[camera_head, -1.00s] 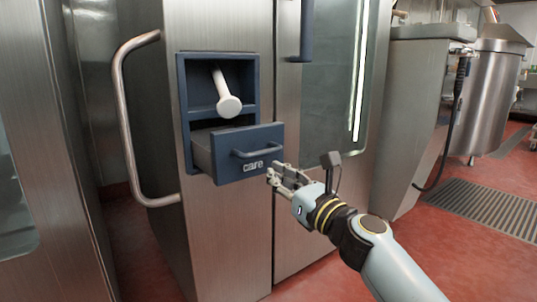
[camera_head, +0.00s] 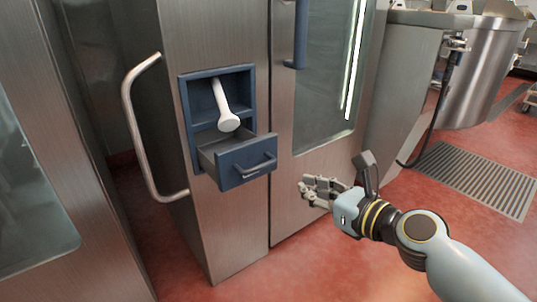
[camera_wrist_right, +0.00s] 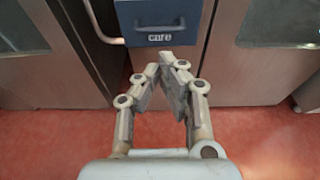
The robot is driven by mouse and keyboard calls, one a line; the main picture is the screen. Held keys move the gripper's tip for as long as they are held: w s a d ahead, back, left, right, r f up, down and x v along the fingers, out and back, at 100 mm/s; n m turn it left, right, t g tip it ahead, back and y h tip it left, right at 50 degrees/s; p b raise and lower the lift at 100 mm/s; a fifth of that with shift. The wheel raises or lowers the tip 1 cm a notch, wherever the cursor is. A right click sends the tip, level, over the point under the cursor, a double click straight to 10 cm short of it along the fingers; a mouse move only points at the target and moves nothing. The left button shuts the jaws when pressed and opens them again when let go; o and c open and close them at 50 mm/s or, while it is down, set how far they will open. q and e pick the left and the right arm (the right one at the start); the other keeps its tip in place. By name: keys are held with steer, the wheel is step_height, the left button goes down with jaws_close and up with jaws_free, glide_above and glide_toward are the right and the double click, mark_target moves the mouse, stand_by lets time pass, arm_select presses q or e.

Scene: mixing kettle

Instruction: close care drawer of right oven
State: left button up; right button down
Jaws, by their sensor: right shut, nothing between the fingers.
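The care drawer (camera_head: 246,163) is blue and grey with a bar handle (camera_head: 256,168). It stands pulled out of the blue-framed recess in the right oven's steel front (camera_head: 232,215). Its front also shows in the right wrist view (camera_wrist_right: 160,17), with the "care" label. My right gripper (camera_head: 306,189) is to the right of the drawer front, a little lower and apart from it. Its fingers (camera_wrist_right: 160,65) are shut with nothing between them, pointing toward the oven front below the drawer. My left gripper is not in view.
A white handheld piece (camera_head: 227,122) hangs in the recess above the drawer. A blue door handle (camera_head: 299,35) and the glass oven door are to the right. A curved steel rail (camera_head: 137,125) stands at left. Red floor (camera_head: 310,262) is clear in front.

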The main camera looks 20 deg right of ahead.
steer(key=b, duration=0.4)
glide_toward(252, 159)
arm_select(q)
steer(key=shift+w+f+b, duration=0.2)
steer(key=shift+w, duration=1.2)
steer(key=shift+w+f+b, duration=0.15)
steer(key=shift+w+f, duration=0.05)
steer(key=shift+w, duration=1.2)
arm_select(e)
steer(key=shift+w+a+f, duration=0.3)
steer(key=shift+w+f, duration=0.05)
steer(key=shift+w, duration=0.25)
steer(key=shift+w+a+f, duration=0.25)
steer(key=shift+w+f, duration=0.05)
steer(key=shift+w, duration=0.3)
